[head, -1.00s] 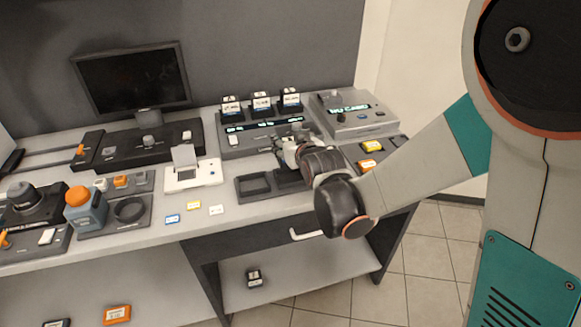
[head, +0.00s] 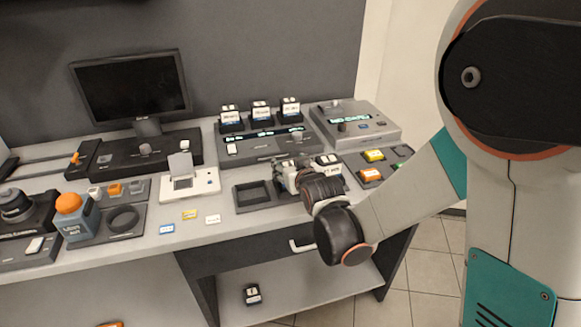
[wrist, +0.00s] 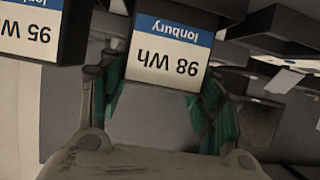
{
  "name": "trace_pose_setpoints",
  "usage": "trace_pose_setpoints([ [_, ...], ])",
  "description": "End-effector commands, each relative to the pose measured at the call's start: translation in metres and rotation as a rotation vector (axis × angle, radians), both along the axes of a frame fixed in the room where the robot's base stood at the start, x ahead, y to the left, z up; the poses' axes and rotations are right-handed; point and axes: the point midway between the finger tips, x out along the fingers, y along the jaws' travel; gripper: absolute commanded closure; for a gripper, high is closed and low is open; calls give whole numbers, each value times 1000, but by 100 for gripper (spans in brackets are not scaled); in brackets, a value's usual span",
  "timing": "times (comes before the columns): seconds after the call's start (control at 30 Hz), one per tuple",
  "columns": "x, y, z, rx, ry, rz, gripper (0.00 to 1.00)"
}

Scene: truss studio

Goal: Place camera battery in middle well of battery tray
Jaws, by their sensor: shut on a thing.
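The camera battery is a dark block with a white and blue label reading 98 Wh (wrist: 168,60). It sits between the teal finger pads of my gripper (wrist: 162,88), which is shut on it. In the head view my gripper (head: 287,172) is low over the dark battery tray (head: 252,208). The tray's left well is empty. The gripper and wrist hide the middle of the tray, so I cannot tell whether the battery is seated or just above. A second battery (wrist: 28,28), labelled 95 W, is beside the held one; part of its label is cut off.
A charger (head: 262,148) with several small screens and three upright batteries stands behind the tray. A grey console (head: 355,125) is at the back right. A pad with yellow and orange items (head: 370,174) lies right of the tray. Small cards (head: 190,214) lie left.

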Motion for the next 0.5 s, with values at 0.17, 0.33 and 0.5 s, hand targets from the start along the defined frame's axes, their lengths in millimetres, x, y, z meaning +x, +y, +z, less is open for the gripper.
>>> trace_pose_setpoints([
  [0.17,0,0,-2,0,0,0,22],
  [0.33,0,0,-2,0,0,0,22],
  [0.5,0,0,-2,0,0,0,22],
])
